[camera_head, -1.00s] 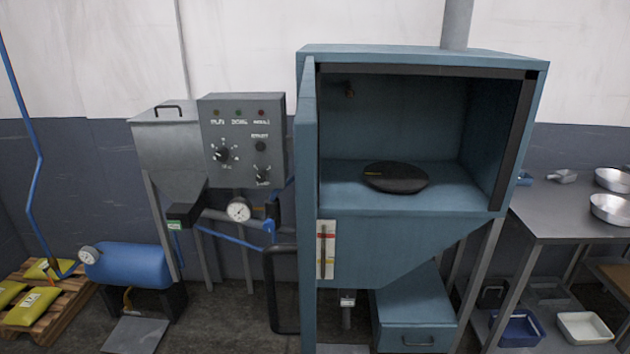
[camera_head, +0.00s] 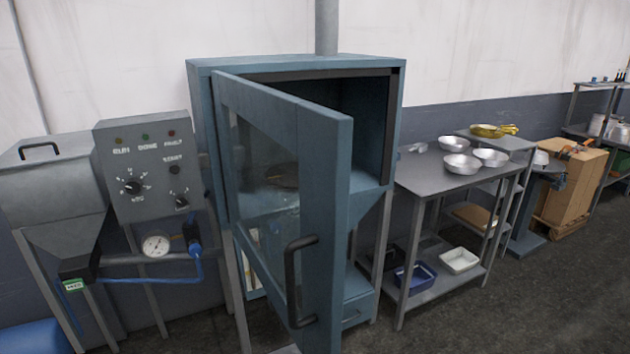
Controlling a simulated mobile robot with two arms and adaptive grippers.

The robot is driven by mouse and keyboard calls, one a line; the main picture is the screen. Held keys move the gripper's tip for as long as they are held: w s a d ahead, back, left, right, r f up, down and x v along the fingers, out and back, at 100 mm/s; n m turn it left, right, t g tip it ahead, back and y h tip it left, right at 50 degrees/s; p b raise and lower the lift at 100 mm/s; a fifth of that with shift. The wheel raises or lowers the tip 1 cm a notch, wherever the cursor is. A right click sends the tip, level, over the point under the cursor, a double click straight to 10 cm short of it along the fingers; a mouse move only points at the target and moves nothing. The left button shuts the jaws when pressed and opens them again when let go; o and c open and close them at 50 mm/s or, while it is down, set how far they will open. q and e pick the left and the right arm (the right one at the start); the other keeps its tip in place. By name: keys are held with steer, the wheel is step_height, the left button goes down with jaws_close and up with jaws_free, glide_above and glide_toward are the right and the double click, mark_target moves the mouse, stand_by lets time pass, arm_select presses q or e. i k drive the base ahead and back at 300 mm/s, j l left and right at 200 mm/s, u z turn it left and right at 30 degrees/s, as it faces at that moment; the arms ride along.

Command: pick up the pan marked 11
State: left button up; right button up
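No number 11 can be read on any pan from here. Several silver round pans (camera_head: 461,165) stand on the grey metal table right of the blue cabinet. Gold-coloured pans (camera_head: 488,130) lie on a further surface behind them. A dark round disc (camera_head: 282,181) shows dimly through the glass of the cabinet door; I cannot tell whether it is a pan. The cabinet door (camera_head: 325,200) stands open toward me, with a black bar handle (camera_head: 294,280). Neither of my grippers is in view.
The blue cabinet (camera_head: 205,130) and its door block the centre. A control box (camera_head: 145,165) with dials and gauge is at the left. A blue bin (camera_head: 415,277) and a white bin (camera_head: 459,260) sit on the table's lower shelf. Floor (camera_head: 480,320) at front right is clear.

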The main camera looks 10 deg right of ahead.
mark_target(491, 159)
steer(key=z, duration=1.35)
steer(key=i+l+z, duration=0.1)
steer(key=i+l, duration=0.15)
steer(key=i, duration=0.15)
steer(key=i+l+z, duration=0.1)
steer(key=i+l, duration=0.15)
steer(key=i, duration=0.15)
steer(key=i+l, duration=0.2)
steer(key=i, duration=0.2)
steer(key=i+l+z, duration=0.15)
steer(key=i, duration=0.3)
